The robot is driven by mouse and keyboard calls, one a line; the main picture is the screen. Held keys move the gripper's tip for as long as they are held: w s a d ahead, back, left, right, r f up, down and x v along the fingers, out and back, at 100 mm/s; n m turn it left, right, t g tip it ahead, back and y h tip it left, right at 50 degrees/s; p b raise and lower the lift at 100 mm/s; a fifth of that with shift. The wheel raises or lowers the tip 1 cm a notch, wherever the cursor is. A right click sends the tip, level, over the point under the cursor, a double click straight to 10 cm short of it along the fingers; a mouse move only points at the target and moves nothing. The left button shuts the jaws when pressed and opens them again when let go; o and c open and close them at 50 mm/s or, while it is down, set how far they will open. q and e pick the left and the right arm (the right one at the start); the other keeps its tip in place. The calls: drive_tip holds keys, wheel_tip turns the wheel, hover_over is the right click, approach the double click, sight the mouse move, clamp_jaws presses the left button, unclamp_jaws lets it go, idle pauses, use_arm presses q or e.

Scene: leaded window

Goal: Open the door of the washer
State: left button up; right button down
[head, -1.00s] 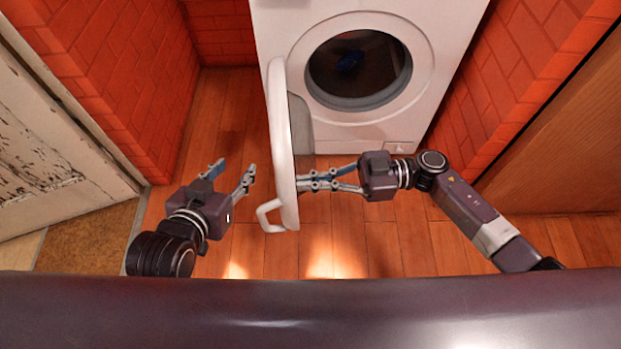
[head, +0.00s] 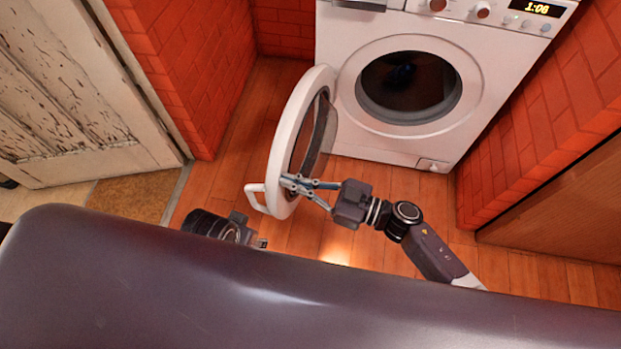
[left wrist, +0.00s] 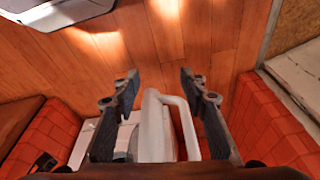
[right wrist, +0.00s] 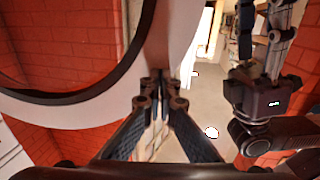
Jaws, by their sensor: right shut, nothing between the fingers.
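The white washer (head: 345,75) stands at the back with its round opening (head: 410,83) uncovered. Its door (head: 282,140) stands wide open to the left, with its inner glass side in view and a white handle (head: 252,198) at its outer edge. My right gripper (head: 290,183) is shut and empty, with its tips at the inner face of the door near the handle. The door rim (right wrist: 90,108) shows beside it in the right wrist view. My left gripper (left wrist: 160,85) is open and empty. The door and handle show beyond its fingers, apart from them as far as I can tell.
Red brick walls (head: 185,75) flank the washer on both sides. A worn white door (head: 60,90) is at the left and a brown wooden panel (head: 560,190) at the right. Wooden floor (head: 225,150) is free left of the open washer door.

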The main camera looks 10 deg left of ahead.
sight(274, 179)
drive_tip(key=a+t, duration=0.1)
drive_tip(key=a, duration=0.1)
drive_tip(key=a+m+t, duration=0.1)
drive_tip(key=a, duration=0.3)
drive_tip(key=shift+w+a+r+m+t+h+p, duration=0.1)
drive_tip(key=shift+w+a+m+t+h+p, duration=0.1)
drive_tip(key=shift+w+m+t+h+p, duration=0.15)
use_arm(q)
drive_tip(key=shift+r+b, duration=0.75)
use_arm(e)
drive_tip(key=w+a+m+t, duration=0.1)
drive_tip(key=w+a, duration=0.2)
drive_tip(key=a, duration=0.5)
drive_tip(key=shift+a+h, duration=0.2)
drive_tip(key=shift+h, duration=0.15)
drive_tip(key=shift+t, duration=0.25)
